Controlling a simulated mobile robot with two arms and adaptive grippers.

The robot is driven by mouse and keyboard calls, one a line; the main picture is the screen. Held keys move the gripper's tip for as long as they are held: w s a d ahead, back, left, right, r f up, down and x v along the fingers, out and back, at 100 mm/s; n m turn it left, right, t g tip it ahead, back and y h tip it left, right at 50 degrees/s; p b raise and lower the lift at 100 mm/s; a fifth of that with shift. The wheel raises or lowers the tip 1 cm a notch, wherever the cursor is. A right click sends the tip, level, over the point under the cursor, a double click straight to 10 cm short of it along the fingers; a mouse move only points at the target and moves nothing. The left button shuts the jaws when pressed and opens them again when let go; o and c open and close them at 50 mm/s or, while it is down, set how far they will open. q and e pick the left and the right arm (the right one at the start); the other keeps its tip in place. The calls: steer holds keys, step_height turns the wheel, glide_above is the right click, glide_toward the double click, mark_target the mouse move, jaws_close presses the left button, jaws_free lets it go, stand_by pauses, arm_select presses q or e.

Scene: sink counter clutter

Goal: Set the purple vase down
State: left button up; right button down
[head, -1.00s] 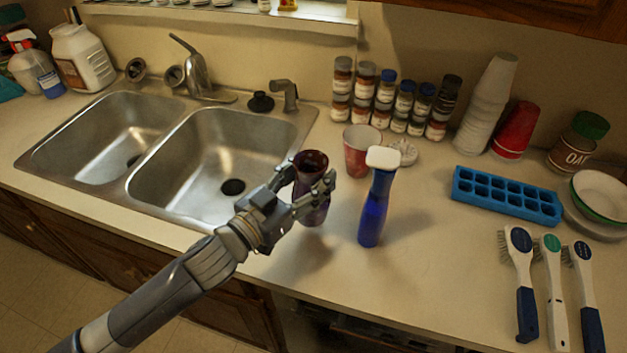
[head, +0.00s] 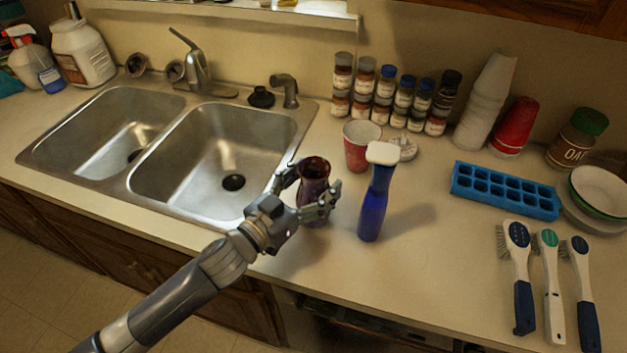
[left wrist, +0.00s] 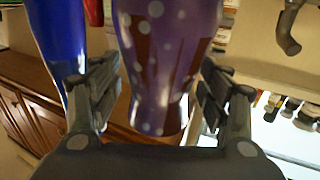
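The purple vase (head: 315,190), dark with a reddish mouth, stands upright on the counter just right of the sink. My left gripper (head: 308,202) is around it from the front, one finger on each side. In the left wrist view the spotted vase (left wrist: 160,70) is between the spread fingers of my left gripper (left wrist: 160,95), with gaps beside its narrow lower part. The fingers look open. The vase's base is partly hidden by a finger in the head view. My right gripper is not in view.
A red cup (head: 360,148) is behind. The double sink (head: 190,180) lies left. A blue ice tray (head: 505,190) and several brushes (head: 523,285) are at the right. The front counter strip is clear.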

arm_select(q)
steer(key=shift+r, duration=0.2)
steer(key=shift+s+a+f, duration=0.15)
steer(key=shift+s+a, duration=0.05)
steer(key=b+v, duration=0.3)
steer(key=v, duration=0.8)
steer(key=shift+s+a, duration=0.2)
stand_by(0.6)
